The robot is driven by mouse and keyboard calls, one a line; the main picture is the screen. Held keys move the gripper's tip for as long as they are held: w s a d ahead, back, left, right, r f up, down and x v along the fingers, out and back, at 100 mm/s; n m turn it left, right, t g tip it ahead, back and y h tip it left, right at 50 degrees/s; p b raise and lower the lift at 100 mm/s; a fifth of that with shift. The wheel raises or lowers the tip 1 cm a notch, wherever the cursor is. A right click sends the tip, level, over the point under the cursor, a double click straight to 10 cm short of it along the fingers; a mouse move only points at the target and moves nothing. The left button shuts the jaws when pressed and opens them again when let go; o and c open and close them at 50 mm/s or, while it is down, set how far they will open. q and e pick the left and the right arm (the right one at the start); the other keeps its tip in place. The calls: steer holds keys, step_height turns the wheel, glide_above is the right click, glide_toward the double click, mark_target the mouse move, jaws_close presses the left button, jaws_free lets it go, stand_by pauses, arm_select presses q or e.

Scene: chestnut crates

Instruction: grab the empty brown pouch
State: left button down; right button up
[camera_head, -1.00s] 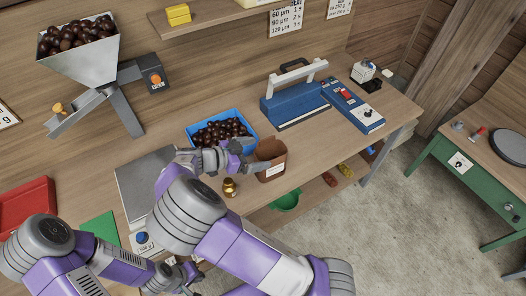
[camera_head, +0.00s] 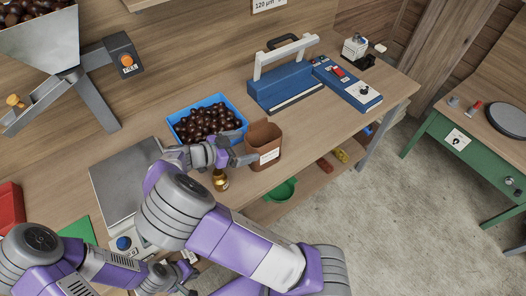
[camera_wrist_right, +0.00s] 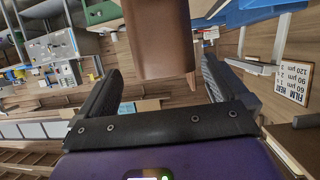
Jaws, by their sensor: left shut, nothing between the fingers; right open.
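The brown pouch (camera_head: 265,148) stands upright with an open top and a white label, at the front edge of the wooden bench in the head view. Its inside is only partly visible. My right gripper (camera_head: 240,150) is open at the pouch's left side. In the right wrist view the brown pouch (camera_wrist_right: 158,35) shows ahead in the space between the open fingers of the right gripper (camera_wrist_right: 158,80); contact cannot be made out. My left gripper (camera_head: 182,272) is low at the bottom left, away from the pouch, shut and empty.
A blue tray of chestnuts (camera_head: 180,131) sits just behind the right gripper. A small gold-brown jar (camera_head: 221,180) stands beneath it. A blue sealer (camera_head: 283,88) is behind the pouch. A scale (camera_head: 112,190) and a hopper (camera_head: 45,48) are left. A green bowl (camera_head: 281,191) is below.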

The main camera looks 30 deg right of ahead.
mark_target(259, 140)
steer(key=x, duration=0.7)
steer(key=shift+w+d+r, duration=0.15)
steer(key=shift+w+r, duration=0.05)
steer(key=c, duration=1.3)
